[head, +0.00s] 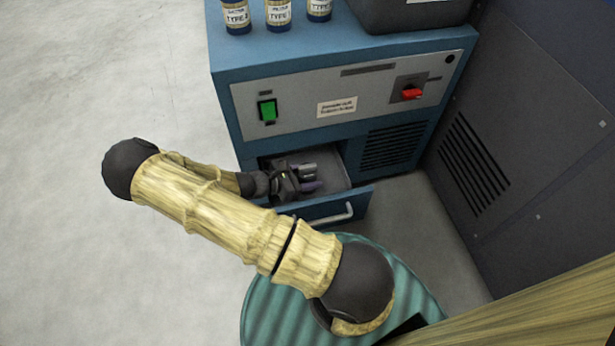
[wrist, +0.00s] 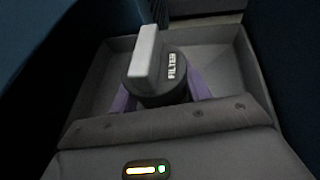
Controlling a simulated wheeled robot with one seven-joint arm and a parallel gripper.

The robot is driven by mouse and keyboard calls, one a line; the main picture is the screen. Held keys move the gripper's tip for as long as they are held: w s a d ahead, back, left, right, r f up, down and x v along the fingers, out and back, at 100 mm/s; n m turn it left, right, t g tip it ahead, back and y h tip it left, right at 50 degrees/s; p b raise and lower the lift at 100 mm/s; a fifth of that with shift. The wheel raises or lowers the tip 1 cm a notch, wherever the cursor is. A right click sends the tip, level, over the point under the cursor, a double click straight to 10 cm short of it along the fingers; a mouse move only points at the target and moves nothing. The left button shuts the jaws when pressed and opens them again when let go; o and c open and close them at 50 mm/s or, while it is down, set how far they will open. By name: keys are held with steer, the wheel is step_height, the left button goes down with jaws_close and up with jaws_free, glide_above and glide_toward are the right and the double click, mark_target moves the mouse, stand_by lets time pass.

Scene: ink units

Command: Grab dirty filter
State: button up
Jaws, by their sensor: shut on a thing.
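The filter (wrist: 152,85) is a dark round cap marked "FILTER" with a raised pale grey grip bar, seen in the wrist view. It is inside the open drawer (wrist: 225,75) of the blue machine. In the head view the filter's pale bar (head: 309,168) shows small beside my gripper (head: 308,180). My gripper reaches down into the drawer, and its purple fingers stand on either side of the filter, shut on it. The filter's lower part is hidden, so I cannot tell whether it touches the drawer floor. Dirt on it is not discernible.
The drawer front with its handle (head: 335,216) stands out from the blue machine (head: 222,75). The panel above has a green switch (head: 267,109) and a red knob (head: 412,93). Bottles (head: 278,14) and a dark bin (head: 410,14) stand on top. A dark cabinet (head: 530,130) bounds the right.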

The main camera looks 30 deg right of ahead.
steer(key=shift+r, duration=0.1)
steer(key=shift+r+p, duration=0.8)
steer(key=shift+p, duration=0.3)
steer(key=s+a+p, duration=0.2)
steer(key=s+p, duration=0.1)
steer(key=shift+s+a+r, duration=0.1)
steer(key=shift+s+a, duration=0.05)
steer(key=shift+s, duration=0.15)
step_height(320, 180, up, 13)
steer(key=p, duration=0.7)
